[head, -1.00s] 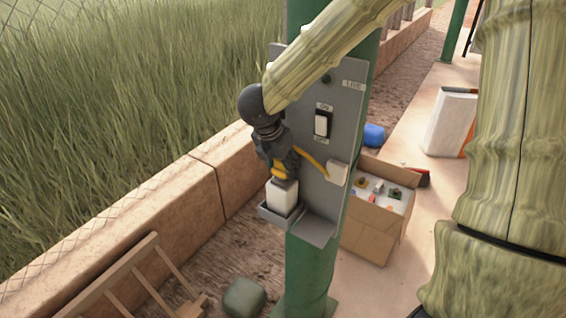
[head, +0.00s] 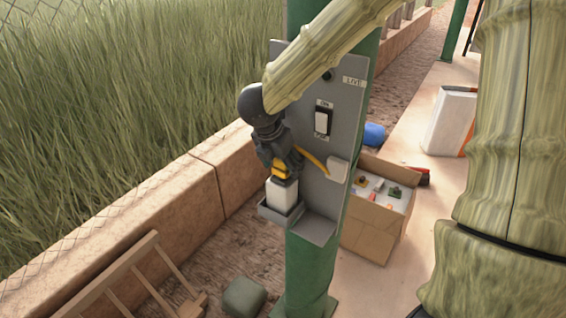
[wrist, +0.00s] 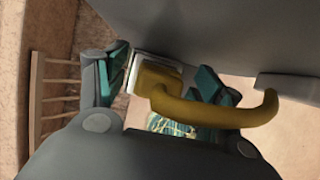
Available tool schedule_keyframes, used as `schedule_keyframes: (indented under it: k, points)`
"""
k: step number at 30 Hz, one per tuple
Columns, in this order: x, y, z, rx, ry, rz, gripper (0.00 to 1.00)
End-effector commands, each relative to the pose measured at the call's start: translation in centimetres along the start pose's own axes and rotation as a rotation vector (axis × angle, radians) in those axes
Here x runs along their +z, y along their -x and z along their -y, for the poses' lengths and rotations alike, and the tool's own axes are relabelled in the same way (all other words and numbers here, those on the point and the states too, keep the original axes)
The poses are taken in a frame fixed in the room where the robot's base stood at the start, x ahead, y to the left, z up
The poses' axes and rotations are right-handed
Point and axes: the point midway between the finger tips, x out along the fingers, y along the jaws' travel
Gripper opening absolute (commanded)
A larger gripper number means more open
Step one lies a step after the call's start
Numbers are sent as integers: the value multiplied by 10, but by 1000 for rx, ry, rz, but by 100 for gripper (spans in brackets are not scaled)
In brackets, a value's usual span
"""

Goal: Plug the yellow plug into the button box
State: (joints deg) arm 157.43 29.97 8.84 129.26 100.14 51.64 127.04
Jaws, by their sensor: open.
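The yellow plug (head: 281,171) is at the top of a white box (head: 282,195), which I take for the button box; no button shows on it. The box stands in a grey tray on the panel. The plug appears upright and touching the box top; how deep it sits is hidden. Its yellow cord (head: 313,160) runs right to a white block on the panel. My gripper (head: 282,160) is open above and around the plug. In the wrist view, the plug (wrist: 157,78) lies between my gripper's (wrist: 163,78) teal finger pads, with a gap at the left finger.
The grey panel (head: 340,115) on a green post (head: 309,265) carries a rocker switch (head: 322,122) and stands close to my gripper's right. The white cord block (head: 338,171) sits lower right on it. A cardboard box (head: 368,235) stands behind. A low wall (head: 150,220) runs left.

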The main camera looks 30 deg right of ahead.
Motion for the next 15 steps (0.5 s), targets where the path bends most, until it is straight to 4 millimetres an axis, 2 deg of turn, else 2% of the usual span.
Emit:
schedule_keyframes:
  k: [5, 15]
  points:
    - [1, 14, -1, 2, -2, 2, 68]
    - [1, 74, -1, 4, -1, 2, 68]
